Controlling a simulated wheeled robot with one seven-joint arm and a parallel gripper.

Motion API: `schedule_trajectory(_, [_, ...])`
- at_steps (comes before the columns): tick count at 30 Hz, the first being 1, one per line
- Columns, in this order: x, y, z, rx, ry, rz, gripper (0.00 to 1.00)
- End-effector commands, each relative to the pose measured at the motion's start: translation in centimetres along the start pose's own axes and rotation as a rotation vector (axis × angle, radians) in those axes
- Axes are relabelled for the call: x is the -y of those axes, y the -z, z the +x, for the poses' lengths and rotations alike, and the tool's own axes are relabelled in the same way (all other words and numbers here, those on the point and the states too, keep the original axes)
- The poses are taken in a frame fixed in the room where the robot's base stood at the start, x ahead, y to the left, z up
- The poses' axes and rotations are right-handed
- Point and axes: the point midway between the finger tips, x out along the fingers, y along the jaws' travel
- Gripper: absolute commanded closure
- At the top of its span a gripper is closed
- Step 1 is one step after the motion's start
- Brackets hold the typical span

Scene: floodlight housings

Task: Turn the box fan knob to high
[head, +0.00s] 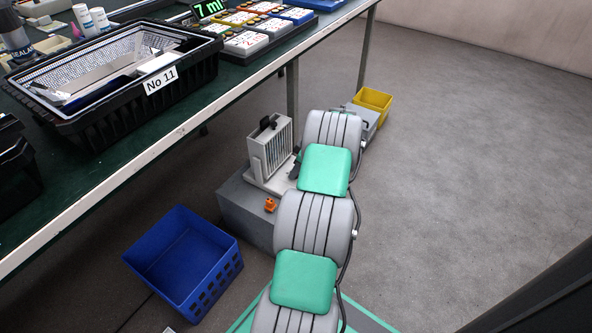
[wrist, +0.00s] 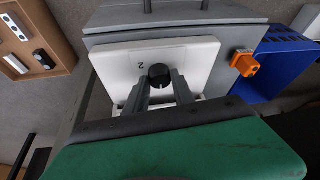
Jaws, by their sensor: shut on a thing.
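The box fan (head: 272,146) is a pale grey housing with a slatted front and a black top handle, standing on a grey box (head: 243,212) in the head view. In the wrist view a black round knob (wrist: 160,71) sits on a white panel (wrist: 112,62), with a small "2" printed beside it. My gripper (wrist: 161,83) has its two grey fingers shut on the knob, one on each side. The knob's pointer and the other marks cannot be made out. In the head view my arm covers the knob area.
An orange connector-like piece (head: 270,205) is on the grey box near the panel. A blue crate (head: 176,283) stands on the floor beside it. A green-topped table (head: 128,162) overhangs at the left; a yellow bin (head: 372,103) is beyond. Floor at right is clear.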

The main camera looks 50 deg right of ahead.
Motion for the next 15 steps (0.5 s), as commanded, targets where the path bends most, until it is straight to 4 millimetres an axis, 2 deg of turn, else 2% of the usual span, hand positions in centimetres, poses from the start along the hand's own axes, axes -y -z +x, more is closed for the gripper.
schedule_trajectory(15, [0.18,0.07,-0.13,-0.003,-0.016,0.046,1.00])
